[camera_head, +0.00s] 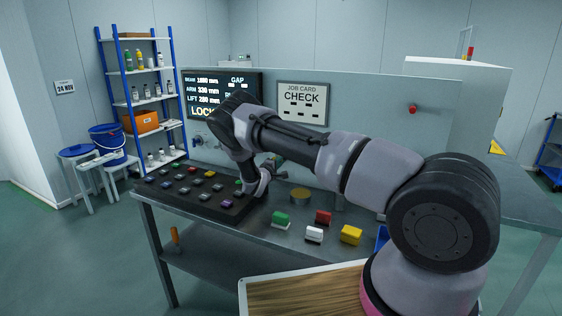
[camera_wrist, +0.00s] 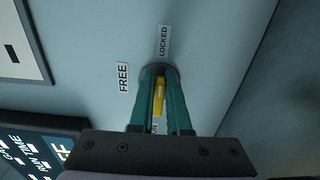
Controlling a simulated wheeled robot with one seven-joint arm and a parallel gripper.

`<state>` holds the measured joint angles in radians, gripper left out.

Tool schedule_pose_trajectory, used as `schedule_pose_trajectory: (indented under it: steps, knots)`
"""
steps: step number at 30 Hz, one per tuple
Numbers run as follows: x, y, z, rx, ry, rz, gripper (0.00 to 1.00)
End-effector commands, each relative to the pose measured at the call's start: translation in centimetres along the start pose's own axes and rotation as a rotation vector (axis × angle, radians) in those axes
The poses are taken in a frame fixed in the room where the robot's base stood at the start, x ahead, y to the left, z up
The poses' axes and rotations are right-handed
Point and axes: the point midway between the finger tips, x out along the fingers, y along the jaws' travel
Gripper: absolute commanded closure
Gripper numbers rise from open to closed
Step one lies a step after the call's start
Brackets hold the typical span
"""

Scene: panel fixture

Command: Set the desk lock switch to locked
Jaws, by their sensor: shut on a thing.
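The lock switch (camera_wrist: 157,98) shows in the wrist view as a yellow handle on a round dark base, mounted on the pale panel (camera_wrist: 215,50). A LOCKED label (camera_wrist: 164,42) and a FREE label (camera_wrist: 123,77) are beside the base. The yellow handle lies between the green fingers of my gripper (camera_wrist: 159,80), which is shut on it. The handle runs roughly in line with the LOCKED label; its exact setting is partly hidden by the fingers. Another label below is mostly covered. In the head view my arm hides most of the gripper and switch.
A black button board (camera_head: 215,205) and several coloured blocks, including a yellow one (camera_head: 351,235), sit on the desk. A dark display (camera_head: 190,85), partly hidden by my arm, and a CHECK job card (camera_head: 303,102) are on the panel. A red knob (camera_head: 413,109) is farther right.

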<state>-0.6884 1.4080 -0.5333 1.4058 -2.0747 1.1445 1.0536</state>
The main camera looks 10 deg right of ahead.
Motion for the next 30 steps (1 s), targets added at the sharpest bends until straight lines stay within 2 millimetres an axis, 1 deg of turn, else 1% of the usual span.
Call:
schedule_pose_trajectory:
  steps: [16,17,18,19,27,30]
  knots:
    - [-0.08,-0.22,0.06,0.022,-0.001,-0.003,1.0]
    - [-0.08,-0.22,0.06,0.021,-0.001,-0.003,0.73]
    - [-0.07,-0.22,0.06,0.021,-0.001,-0.003,0.58]
    - [-0.07,-0.2,0.05,0.021,-0.001,-0.002,0.55]
    - [-0.06,-0.12,0.01,0.021,0.0,-0.001,0.55]
    - [-0.51,-0.1,-0.07,0.021,0.001,-0.001,0.55]
